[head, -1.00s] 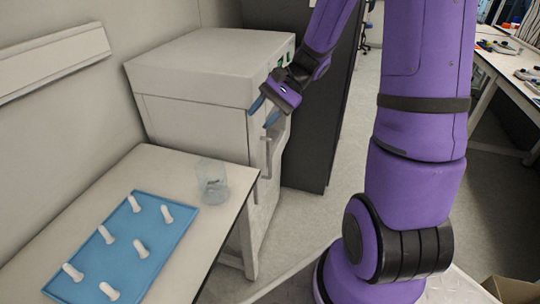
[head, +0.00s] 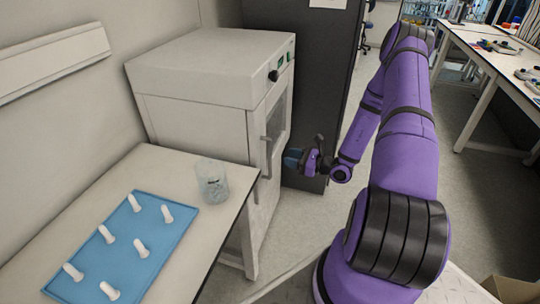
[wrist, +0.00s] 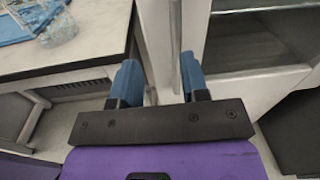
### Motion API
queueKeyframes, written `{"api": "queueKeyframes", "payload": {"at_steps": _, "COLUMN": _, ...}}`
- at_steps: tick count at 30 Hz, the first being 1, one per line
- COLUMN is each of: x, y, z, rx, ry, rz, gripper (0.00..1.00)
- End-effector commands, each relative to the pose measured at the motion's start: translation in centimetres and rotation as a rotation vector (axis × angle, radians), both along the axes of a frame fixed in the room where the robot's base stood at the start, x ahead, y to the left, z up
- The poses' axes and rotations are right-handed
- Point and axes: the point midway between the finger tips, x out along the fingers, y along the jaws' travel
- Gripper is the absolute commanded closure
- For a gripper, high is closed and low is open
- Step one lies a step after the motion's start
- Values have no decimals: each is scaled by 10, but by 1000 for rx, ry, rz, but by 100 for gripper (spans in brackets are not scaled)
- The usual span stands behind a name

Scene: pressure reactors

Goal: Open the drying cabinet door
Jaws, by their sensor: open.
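The drying cabinet (head: 195,85) is a white box with a glass-windowed front door (head: 280,125) that looks shut. A grey vertical bar handle (head: 267,158) is on the door's near side. My gripper (head: 292,159) is open, with blue fingers pointing at the door, just right of the handle in the head view. In the wrist view my gripper (wrist: 160,78) has the lower end of the handle (wrist: 176,45) showing between its fingers, nearer the right one. I cannot tell whether the handle is within the fingers' depth. No contact shows.
A white table (head: 215,215) stands left of the cabinet's front, with a glass beaker (head: 212,182) near its edge. A blue tray (head: 120,262) there holds several white pieces. A dark cabinet (head: 315,60) stands behind. Floor is free before the door.

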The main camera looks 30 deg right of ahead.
Motion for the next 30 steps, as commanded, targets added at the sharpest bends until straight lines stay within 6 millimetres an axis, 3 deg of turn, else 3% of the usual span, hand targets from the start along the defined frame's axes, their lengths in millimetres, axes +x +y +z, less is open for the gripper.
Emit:
{"api": "queueKeyframes", "payload": {"at_steps": 4, "x": -5, "y": -11, "z": -25, "rx": 52, "ry": 21, "rz": -90, "gripper": 59}}
{"api": "queueKeyframes", "payload": {"at_steps": 11, "x": 2, "y": -10, "z": -33, "rx": 69, "ry": 27, "rz": -124, "gripper": 59}}
{"api": "queueKeyframes", "payload": {"at_steps": 24, "x": 66, "y": 23, "z": -33, "rx": 68, "ry": 26, "rz": -120, "gripper": 59}}
{"api": "queueKeyframes", "payload": {"at_steps": 30, "x": 84, "y": 32, "z": -33, "rx": 67, "ry": 27, "rz": -121, "gripper": 59}}
